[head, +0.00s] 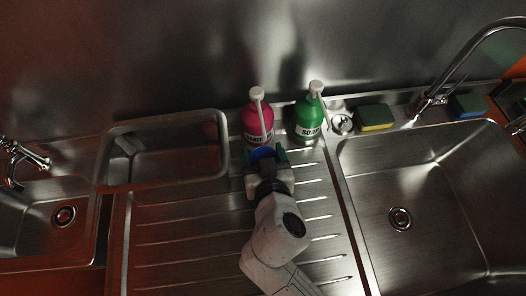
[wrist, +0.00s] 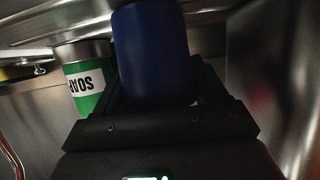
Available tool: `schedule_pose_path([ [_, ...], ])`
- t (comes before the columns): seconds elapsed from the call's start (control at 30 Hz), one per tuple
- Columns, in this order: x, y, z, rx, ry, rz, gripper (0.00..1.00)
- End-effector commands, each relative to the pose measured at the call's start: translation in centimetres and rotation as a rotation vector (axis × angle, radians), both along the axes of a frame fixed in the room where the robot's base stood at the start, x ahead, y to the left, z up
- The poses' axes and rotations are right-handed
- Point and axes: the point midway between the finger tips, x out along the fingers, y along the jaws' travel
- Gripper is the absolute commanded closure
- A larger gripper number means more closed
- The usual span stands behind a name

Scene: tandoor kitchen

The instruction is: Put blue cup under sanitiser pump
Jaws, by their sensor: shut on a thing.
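My gripper (head: 267,158) is shut on the blue cup (wrist: 153,55), which shows large between the fingers in the wrist view. In the head view only a little of the blue cup (head: 262,153) shows past the gripper. The pink bottle with a white pump (head: 255,122) stands just behind the cup, and its spout reaches forward over the cup's place. Its label is partly hidden, so I cannot read it fully. I cannot tell whether the cup touches the drainboard. A green SOAP bottle (head: 307,118) with a white pump stands to the right, also seen in the wrist view (wrist: 88,88).
A metal tray (head: 166,183) lies left of the bottles. A sink with a tap is at far left, and a larger sink (head: 440,190) with a tall tap (head: 447,82) is at right. Sponges (head: 374,117) lie on the back ledge. The ridged drainboard (head: 180,240) is clear in front.

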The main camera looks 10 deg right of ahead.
Motion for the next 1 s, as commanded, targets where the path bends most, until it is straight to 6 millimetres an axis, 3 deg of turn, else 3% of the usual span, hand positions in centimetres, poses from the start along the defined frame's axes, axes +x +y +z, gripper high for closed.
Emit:
schedule_pose_path([
  [0.3, 0.0, 0.0, -0.5, 0.000, 0.000, 0.000, 0.63],
  [0.33, 0.0, 0.0, -0.3, 0.000, 0.000, 0.000, 0.25],
  [0.57, 0.0, 0.0, -0.3, -0.001, 0.000, 0.000, 0.03],
  [0.93, -0.1, 0.0, 0.3, -0.001, 0.000, 0.000, 0.03],
  [1.0, -1.1, 0.0, 0.2, -0.001, 0.001, 0.002, 0.03],
])
